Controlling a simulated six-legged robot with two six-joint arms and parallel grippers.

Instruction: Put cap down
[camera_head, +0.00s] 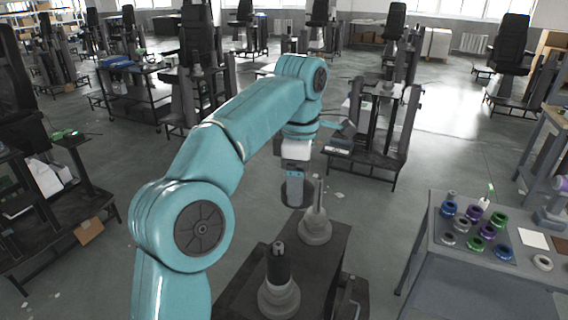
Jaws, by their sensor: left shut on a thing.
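My left arm reaches in from the lower left, and my left gripper (293,180) points down over the dark stand. It is shut on a dark round cap (299,195), which hangs beside the upper part of a grey column fitting (315,232). The gripper partly hides the cap, and I cannot tell whether cap and fitting touch. A second grey fitting (279,298) with a dark sleeve stands nearer on the same dark stand (322,262). My right gripper is not in view.
A grey table (460,290) at the right holds several blue, green, purple and grey rings. A dark cart (360,160) stands behind the gripper. Another dark bench (60,215) is at the left. Open grey floor lies between them.

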